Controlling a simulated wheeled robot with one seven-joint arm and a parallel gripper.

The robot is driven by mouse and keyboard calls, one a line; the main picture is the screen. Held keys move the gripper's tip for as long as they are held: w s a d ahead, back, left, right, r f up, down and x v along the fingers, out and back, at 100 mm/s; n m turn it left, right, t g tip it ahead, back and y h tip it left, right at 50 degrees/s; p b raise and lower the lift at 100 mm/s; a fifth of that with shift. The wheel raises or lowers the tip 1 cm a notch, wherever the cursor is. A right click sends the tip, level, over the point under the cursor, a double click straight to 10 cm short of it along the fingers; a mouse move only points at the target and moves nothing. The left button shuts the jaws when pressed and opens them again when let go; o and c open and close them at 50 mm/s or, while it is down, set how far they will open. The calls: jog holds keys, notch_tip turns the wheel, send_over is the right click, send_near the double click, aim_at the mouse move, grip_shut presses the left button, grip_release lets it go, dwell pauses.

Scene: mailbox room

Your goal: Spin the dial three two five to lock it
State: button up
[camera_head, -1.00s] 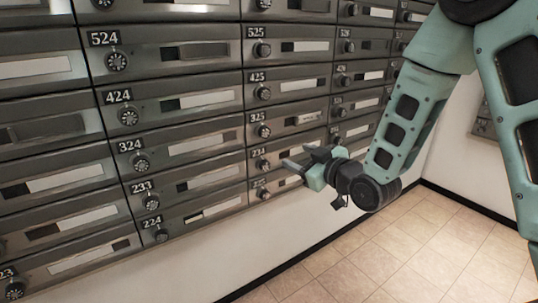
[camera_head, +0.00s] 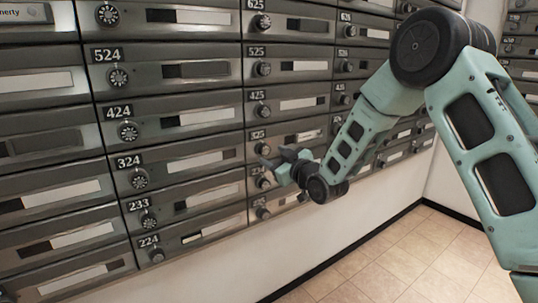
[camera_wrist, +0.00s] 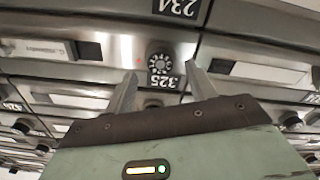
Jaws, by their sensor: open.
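The 325 dial (camera_head: 262,147) is a small round dark knob with a pale-marked rim on the front of a grey metal mailbox door. Its label plate (camera_head: 257,134) sits just above it. In the wrist view the dial (camera_wrist: 159,64) appears large and face-on, beside its 325 label (camera_wrist: 161,85). My gripper (camera_head: 271,158) is open and empty, close to the mailbox wall just below and right of the dial. In the wrist view its two fingers (camera_wrist: 160,73) lie on either side of the dial in the picture. I cannot tell whether they touch it.
Rows of similar mailboxes with dials surround it, including the 425 dial (camera_head: 262,110) above and the 324 dial (camera_head: 138,178) to the left. Below is a white wall (camera_head: 240,265) with a black skirting. The tiled floor (camera_head: 385,270) at the lower right is clear.

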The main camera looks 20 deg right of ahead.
aim_at(266, 151)
jog(key=shift+x, duration=1.75)
jog(key=c, duration=1)
jog(key=shift+m, duration=0.3)
